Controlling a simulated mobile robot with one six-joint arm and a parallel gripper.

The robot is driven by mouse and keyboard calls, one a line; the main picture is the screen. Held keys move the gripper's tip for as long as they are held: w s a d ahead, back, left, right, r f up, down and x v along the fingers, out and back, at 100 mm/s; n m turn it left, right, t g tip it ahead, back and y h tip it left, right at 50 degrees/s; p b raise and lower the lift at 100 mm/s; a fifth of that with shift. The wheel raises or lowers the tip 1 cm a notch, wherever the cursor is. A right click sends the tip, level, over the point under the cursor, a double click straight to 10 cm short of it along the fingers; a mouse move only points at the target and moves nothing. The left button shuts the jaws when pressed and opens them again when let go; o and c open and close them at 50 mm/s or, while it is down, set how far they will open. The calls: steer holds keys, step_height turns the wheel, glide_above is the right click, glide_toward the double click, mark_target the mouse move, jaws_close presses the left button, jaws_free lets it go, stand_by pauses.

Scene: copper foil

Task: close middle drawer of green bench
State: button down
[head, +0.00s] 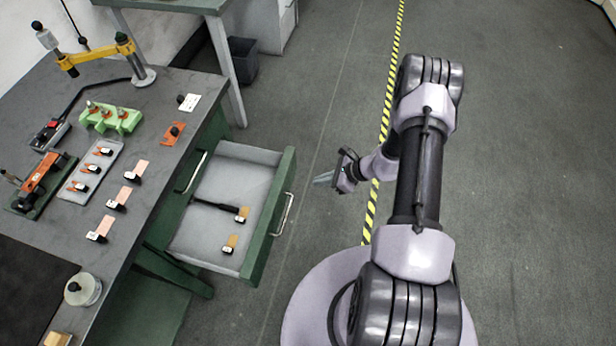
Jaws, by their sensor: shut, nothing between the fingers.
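The green bench (158,245) with a dark grey top stands at the left. One of its drawers (205,225) is pulled well out, with a green front (262,235) and a metal handle (284,214). A shut drawer with its own handle (191,172) sits above it, at the bench face; any lower drawer is hidden. A black-handled tool (220,208) and a small tan-and-black piece (230,244) lie inside the open drawer. My gripper (322,180) is shut and empty, in the air to the right of the drawer front, apart from it, with its fingers pointing left.
The bench top carries a green rack (110,117), a white tray (92,172), several copper foil pieces, a yellow-armed stand (100,52) and a round container (82,289). A bin (243,58) stands by another table at the back. The floor beyond the yellow-black stripe (383,130) is clear.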

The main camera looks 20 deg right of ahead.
mark_target(283, 185)
steer(key=b+x, duration=0.1)
steer(key=x, duration=0.2)
steer(key=a+r+b+x, duration=0.1)
steer(key=x, duration=0.3)
steer(key=w+b+x, duration=0.1)
steer(key=x, duration=0.2)
steer(key=shift+w+a, duration=0.15)
steer(key=shift+a, duration=0.25)
steer(key=shift+w+a+r+b, duration=0.1)
steer(key=shift+w+a+b, duration=0.15)
steer(key=shift+a+b, duration=0.1)
